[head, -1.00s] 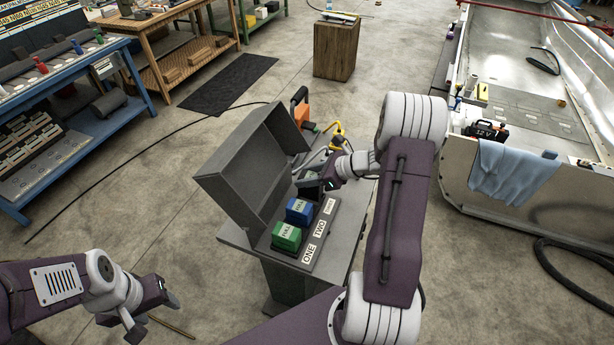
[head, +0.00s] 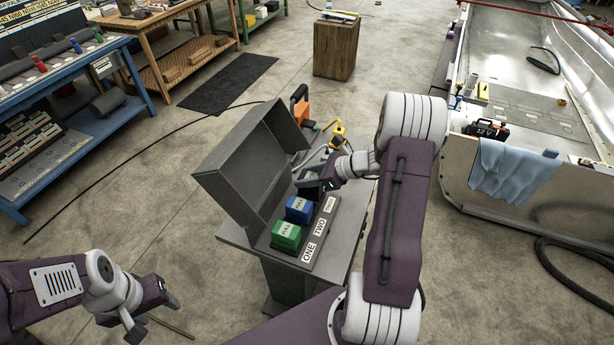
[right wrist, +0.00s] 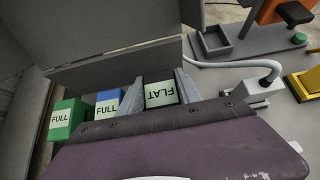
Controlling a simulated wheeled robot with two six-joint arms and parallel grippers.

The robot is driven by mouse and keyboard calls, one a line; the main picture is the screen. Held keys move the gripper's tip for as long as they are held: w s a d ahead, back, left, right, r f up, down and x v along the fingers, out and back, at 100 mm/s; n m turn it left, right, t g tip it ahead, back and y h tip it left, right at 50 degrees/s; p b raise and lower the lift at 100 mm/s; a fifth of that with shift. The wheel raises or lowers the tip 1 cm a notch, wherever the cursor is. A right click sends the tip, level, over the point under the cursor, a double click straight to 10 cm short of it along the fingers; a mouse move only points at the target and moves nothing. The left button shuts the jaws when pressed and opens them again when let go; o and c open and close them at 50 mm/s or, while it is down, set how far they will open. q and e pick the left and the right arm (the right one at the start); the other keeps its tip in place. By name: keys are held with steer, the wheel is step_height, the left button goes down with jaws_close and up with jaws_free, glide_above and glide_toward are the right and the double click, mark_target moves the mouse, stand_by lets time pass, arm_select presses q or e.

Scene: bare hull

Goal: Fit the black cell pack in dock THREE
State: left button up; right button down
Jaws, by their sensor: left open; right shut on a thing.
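The black cell pack (head: 307,187) sits at the third place in the row, in line with dock THREE (head: 330,204). In the right wrist view it shows a pale label reading FLAT (right wrist: 160,93), upside down. My right gripper (head: 318,183) is shut on it, with one finger on each side. The pack's underside is hidden, so I cannot tell if it is fully seated. A green pack (head: 286,236) marked FULL is at dock ONE, and a blue pack (head: 299,210) marked FULL is at dock TWO. My left gripper (head: 157,316) is open and empty, low at left.
The grey box's raised lid (head: 245,165) stands left of the docks. An orange-handled device (head: 300,105) and a yellow item (head: 337,132) are behind the docks. A blue workbench (head: 130,80) is at far left. The open hull (head: 520,90) is at right.

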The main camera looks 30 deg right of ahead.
steer(key=shift+f+b, duration=0.9)
steer(key=shift+f, duration=0.15)
steer(key=c, duration=0.7)
jaws_free()
steer(key=shift+c, duration=0.2)
steer(key=shift+r, duration=0.1)
steer(key=v, duration=0.9)
steer(key=shift+s, duration=0.1)
